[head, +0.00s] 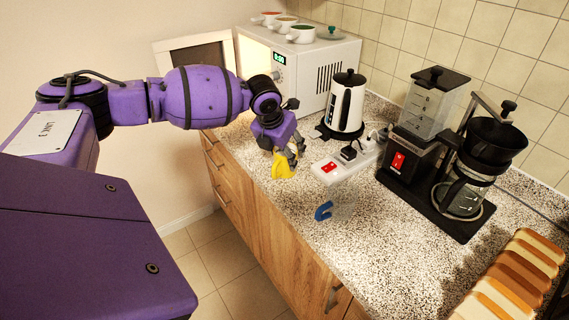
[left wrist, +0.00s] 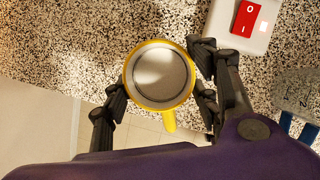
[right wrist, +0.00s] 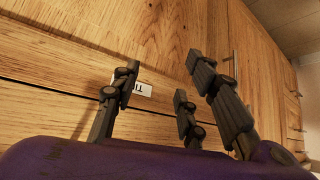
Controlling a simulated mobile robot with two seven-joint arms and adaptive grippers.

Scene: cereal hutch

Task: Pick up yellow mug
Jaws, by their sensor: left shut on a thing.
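The yellow mug (head: 284,168) is near the front edge of the speckled counter, below my left gripper (head: 287,148). In the left wrist view I look down into the grey inside of the mug (left wrist: 160,75), with its yellow handle pointing down in the picture. My left gripper (left wrist: 158,85) is shut on the mug, with fingers against both sides. I cannot tell whether the mug touches the counter. My right gripper (right wrist: 165,82) is open and empty in the right wrist view, in front of wooden cabinet fronts.
A white power strip (head: 345,163) with a red switch lies just right of the mug. A clear cup with a blue handle (head: 323,211) stands nearer. A kettle (head: 346,104), microwave (head: 312,72), coffee maker (head: 466,170) and sliced bread (head: 515,280) stand around. The front middle counter is clear.

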